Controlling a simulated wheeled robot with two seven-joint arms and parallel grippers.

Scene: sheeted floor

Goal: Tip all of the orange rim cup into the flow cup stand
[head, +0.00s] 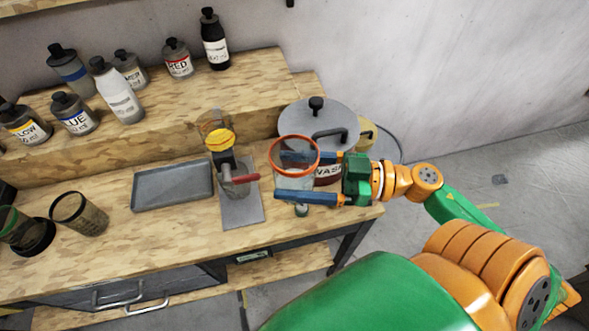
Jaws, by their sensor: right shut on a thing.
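The orange rim cup (294,172) is a clear cup with an orange ring at its top. My right gripper (284,176) is shut on it, one finger on each side, above the right end of the bench. The cup looks about upright; what is inside is hard to tell. The flow cup stand (240,207) is just left of the cup, with a grey base plate, an upright and a red handle. A clear vessel with a yellow patch (221,139) shows at its top. The cup and the stand look apart. My left gripper is not in view.
A grey tray (172,187) lies left of the stand. Dark clear cups (79,213) stand at the far left. Several labelled bottles (118,92) stand on the raised shelf. A lidded grey drum (317,118) and a WASH-labelled container (328,173) are behind the gripper.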

